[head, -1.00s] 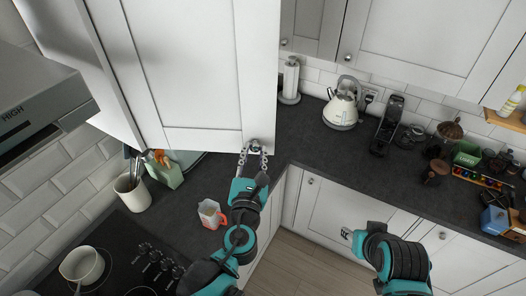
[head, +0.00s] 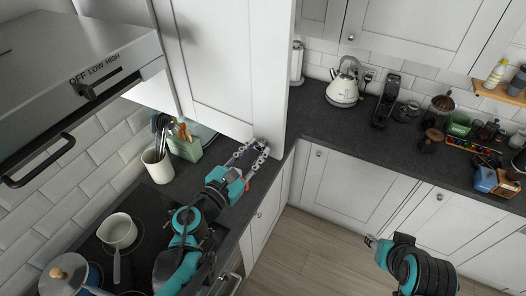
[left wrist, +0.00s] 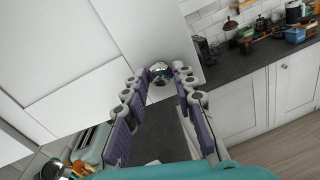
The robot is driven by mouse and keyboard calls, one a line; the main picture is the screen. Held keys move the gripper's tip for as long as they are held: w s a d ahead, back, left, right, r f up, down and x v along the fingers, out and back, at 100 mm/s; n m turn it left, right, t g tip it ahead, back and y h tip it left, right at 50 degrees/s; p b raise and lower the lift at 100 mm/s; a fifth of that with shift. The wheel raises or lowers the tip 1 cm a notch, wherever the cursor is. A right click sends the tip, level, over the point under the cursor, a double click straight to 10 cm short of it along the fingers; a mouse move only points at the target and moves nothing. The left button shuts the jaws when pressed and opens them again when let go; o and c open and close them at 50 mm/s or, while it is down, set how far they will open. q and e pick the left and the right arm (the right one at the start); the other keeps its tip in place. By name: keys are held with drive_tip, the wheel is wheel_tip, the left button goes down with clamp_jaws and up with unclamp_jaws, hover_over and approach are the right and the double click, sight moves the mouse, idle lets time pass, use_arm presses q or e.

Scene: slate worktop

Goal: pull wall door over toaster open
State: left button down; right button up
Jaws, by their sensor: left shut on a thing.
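The white wall door (head: 225,65) hangs at upper middle in the head view, above the green toaster (head: 186,147). The toaster is partly hidden behind the door's lower edge; it also shows in the left wrist view (left wrist: 92,146). The round metal knob (left wrist: 160,73) is at the door's lower right corner. My left gripper (head: 258,150) is shut on this knob, with its fingers on either side in the left wrist view (left wrist: 160,82). I cannot tell how far the door stands from its cabinet. My right gripper (head: 372,242) is low at right, away from the door, its fingers unclear.
The cooker hood (head: 75,75) juts out at left, over a hob with a white saucepan (head: 117,232). A utensil pot (head: 158,166) stands beside the toaster. A kettle (head: 342,92) and coffee items line the right worktop. The floor (head: 315,250) between the counters is clear.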

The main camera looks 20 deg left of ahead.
use_arm(q)
drive_tip(key=shift+s+a, duration=0.15)
drive_tip(key=shift+s, duration=0.1)
use_arm(e)
drive_tip(key=shift+s+d, duration=0.1)
drive_tip(key=shift+s, duration=0.3)
use_arm(q)
drive_tip(key=c, duration=1.2)
unclamp_jaws()
drive_tip(key=shift+w, duration=0.1)
use_arm(e)
drive_tip(key=shift+w, duration=0.1)
use_arm(q)
approach(264, 113)
drive_tip(key=shift+x, duration=2.4)
drive_tip(key=shift+r, duration=0.15)
use_arm(e)
drive_tip(key=shift+f, duration=0.15)
